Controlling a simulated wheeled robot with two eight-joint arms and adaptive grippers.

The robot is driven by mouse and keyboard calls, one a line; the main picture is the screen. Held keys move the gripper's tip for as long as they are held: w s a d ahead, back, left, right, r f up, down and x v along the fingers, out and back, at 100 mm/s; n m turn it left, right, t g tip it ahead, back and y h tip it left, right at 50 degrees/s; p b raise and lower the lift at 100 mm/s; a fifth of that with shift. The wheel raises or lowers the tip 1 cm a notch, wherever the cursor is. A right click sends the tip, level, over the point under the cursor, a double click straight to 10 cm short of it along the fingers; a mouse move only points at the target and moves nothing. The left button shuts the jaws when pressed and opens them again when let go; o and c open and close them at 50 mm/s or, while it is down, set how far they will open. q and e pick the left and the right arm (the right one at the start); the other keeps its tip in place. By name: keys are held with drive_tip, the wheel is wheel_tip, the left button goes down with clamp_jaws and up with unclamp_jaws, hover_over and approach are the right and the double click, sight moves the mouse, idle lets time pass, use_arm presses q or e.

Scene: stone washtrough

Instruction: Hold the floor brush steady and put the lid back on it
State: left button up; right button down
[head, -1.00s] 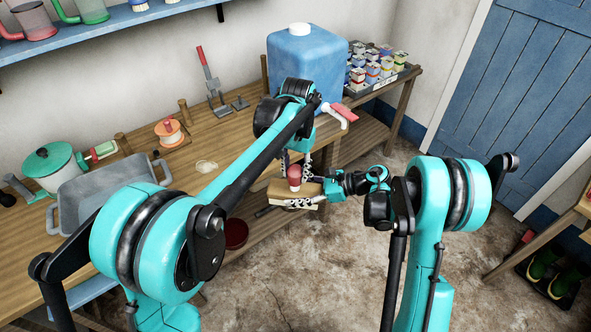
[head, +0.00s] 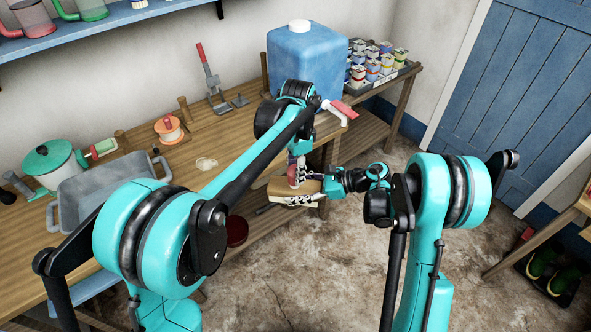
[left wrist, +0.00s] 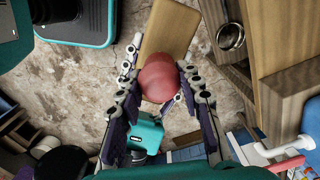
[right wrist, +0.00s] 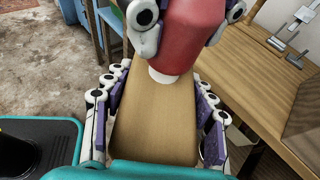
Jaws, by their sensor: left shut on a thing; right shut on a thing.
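The floor brush (head: 284,189) shows as a pale wooden block. My right gripper (head: 303,195) is shut on its sides and holds it level in front of the bench; the block runs between the fingers in the right wrist view (right wrist: 155,120). The red rounded lid (left wrist: 160,80) is upright over the block, with a short white part below it in the right wrist view. My left gripper (left wrist: 160,68) is shut on the lid from above, a finger on each side. Whether the white part belongs to lid or brush, and whether the lid is seated, I cannot tell.
The wooden bench (head: 225,143) is behind and left, with a grey basin (head: 110,186), a pot (head: 50,163) and a blue tank (head: 305,65). A dark red bowl (head: 237,230) is below the bench edge. The floor in front is clear.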

use_arm(q)
drive_tip(key=m, duration=1.1)
drive_tip(key=shift+m, duration=0.4)
drive_tip(key=m, duration=1.2)
drive_tip(key=shift+a, duration=0.1)
drive_tip(key=o, duration=1)
drive_tip(key=shift+o, duration=0.2)
